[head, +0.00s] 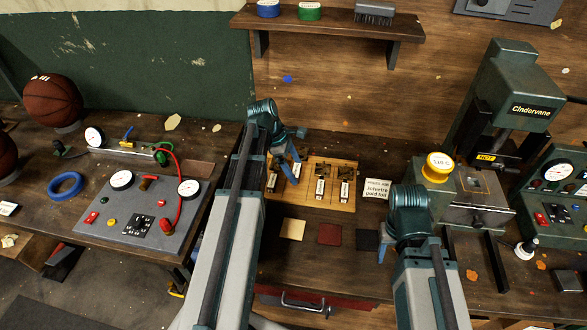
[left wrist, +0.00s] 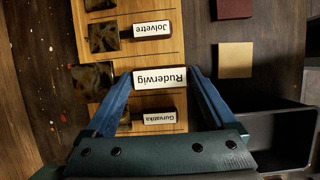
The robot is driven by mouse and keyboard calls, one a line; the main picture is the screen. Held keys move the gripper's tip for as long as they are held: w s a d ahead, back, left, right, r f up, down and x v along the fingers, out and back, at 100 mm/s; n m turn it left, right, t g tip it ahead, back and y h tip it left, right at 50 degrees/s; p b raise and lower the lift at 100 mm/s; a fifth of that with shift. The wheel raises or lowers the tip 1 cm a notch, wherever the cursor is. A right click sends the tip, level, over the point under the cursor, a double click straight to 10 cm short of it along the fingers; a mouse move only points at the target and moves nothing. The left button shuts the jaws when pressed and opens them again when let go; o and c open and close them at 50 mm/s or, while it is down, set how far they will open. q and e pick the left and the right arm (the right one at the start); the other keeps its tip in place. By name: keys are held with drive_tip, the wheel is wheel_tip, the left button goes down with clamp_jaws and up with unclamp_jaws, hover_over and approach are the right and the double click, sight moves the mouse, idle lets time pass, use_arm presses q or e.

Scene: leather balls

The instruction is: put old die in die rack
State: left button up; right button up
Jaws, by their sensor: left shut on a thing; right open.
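The wooden die rack (head: 306,201) lies on the bench and holds several dies with white name labels. My left gripper (head: 289,157) is over its left part. In the left wrist view my left gripper (left wrist: 161,76) is shut on the die labelled Ruderwig (left wrist: 160,78), one finger at each end of its label. This die looks nearer the camera than its neighbours; whether it touches the rack (left wrist: 150,57) is unclear. The Jolvetre die (left wrist: 152,30) and Gurvatika die (left wrist: 160,118) lie on either side. My right gripper (head: 382,249) is open and low at the bench front, partly hidden by its arm.
Tan (head: 292,229), red (head: 329,234) and black (head: 367,240) squares lie before the rack. A card (head: 376,190) stands right of it. The Cindervane press (head: 505,110) is at right, a gauge panel (head: 140,205) at left. A shelf (head: 330,22) hangs above.

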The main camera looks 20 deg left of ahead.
sight(382, 275)
use_arm(q)
drive_tip(key=shift+a, duration=0.1)
use_arm(e)
drive_tip(key=shift+f, duration=0.1)
use_arm(q)
wheel_tip(382, 275, down, 7)
drive_tip(key=b, duration=0.7)
use_arm(e)
wheel_tip(382, 275, down, 7)
drive_tip(key=shift+r, duration=0.1)
use_arm(q)
drive_tip(key=shift+f+b, duration=0.5)
drive_tip(key=shift+f, duration=0.05)
use_arm(e)
drive_tip(key=shift+f, duration=0.55)
use_arm(q)
drive_tip(key=o, duration=1)
drive_tip(key=shift+r, duration=0.1)
drive_tip(key=shift+r, duration=0.1)
use_arm(e)
drive_tip(key=shift+r, duration=0.2)
use_arm(q)
drive_tip(key=p+v, duration=1.3)
drive_tip(key=shift+a+r, duration=0.1)
drive_tip(key=shift+r, duration=0.15)
use_arm(e)
wheel_tip(382, 275, up, 12)
drive_tip(key=shift+r, duration=0.25)
